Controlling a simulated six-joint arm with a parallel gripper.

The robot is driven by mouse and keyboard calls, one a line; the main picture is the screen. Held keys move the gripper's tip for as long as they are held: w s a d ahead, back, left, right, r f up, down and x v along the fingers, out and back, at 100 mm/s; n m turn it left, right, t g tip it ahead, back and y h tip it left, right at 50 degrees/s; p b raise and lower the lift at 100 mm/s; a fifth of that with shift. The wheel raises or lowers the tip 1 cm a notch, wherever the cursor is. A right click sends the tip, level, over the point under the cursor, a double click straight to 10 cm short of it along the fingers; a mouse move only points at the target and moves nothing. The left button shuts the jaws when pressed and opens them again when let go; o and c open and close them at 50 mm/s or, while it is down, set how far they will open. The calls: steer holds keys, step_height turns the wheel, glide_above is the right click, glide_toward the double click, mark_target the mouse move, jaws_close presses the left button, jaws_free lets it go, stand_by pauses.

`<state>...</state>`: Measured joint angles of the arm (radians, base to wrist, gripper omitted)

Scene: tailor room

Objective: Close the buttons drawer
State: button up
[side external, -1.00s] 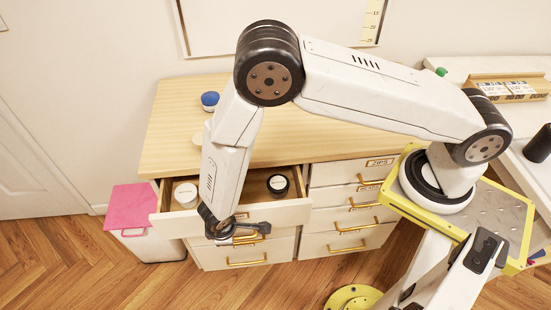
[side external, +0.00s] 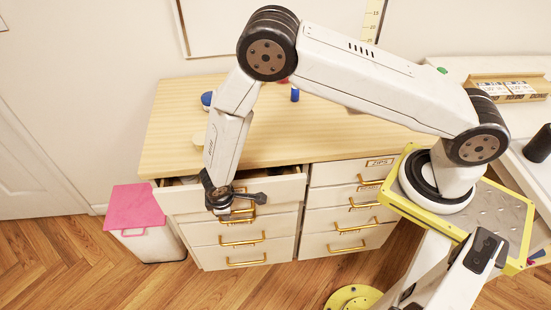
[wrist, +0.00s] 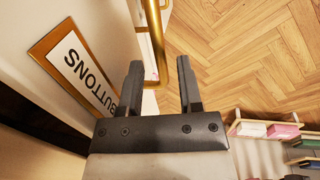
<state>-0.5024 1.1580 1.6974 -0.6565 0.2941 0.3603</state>
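The white buttons drawer (side external: 280,189) is the top left drawer of the wooden-topped cabinet and stands slightly open. A narrow dark gap shows above its front. In the wrist view, its BUTTONS label (wrist: 82,72) is tilted in a brass frame, beside the brass handle (wrist: 157,45). My gripper (side external: 250,200) is at the drawer front. In the wrist view, the two dark fingers of my gripper (wrist: 160,72) are apart, with the handle's lower end showing between them. I cannot tell whether they touch it. The drawer's contents are mostly hidden.
More drawers (side external: 245,238) lie below, and a right column carries a ZIPS label (side external: 380,162). A bin with a pink top (side external: 135,207) stands left of the cabinet. A blue spool (side external: 295,95) and a blue-topped item (side external: 207,99) rest on the wooden top (side external: 175,125).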

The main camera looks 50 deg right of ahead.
stand_by(0.4)
step_height(320, 180, up, 8)
steer(key=s+a, duration=0.1)
steer(key=shift+f, duration=0.2)
stand_by(0.4)
steer(key=shift+s+f, duration=0.1)
steer(key=shift+c, duration=0.3)
steer(key=t+h, duration=0.9)
glide_toward(234, 211)
steer(key=w+d+f, duration=0.1)
steer(key=d, duration=0.1)
steer(key=shift+w+a+f, duration=0.1)
steer(key=shift+a+f, duration=0.15)
steer(key=shift+r+x, duration=0.1)
steer(key=shift+x, duration=1.85)
steer(key=shift+r+x, duration=0.15)
steer(key=shift+x, duration=1.85)
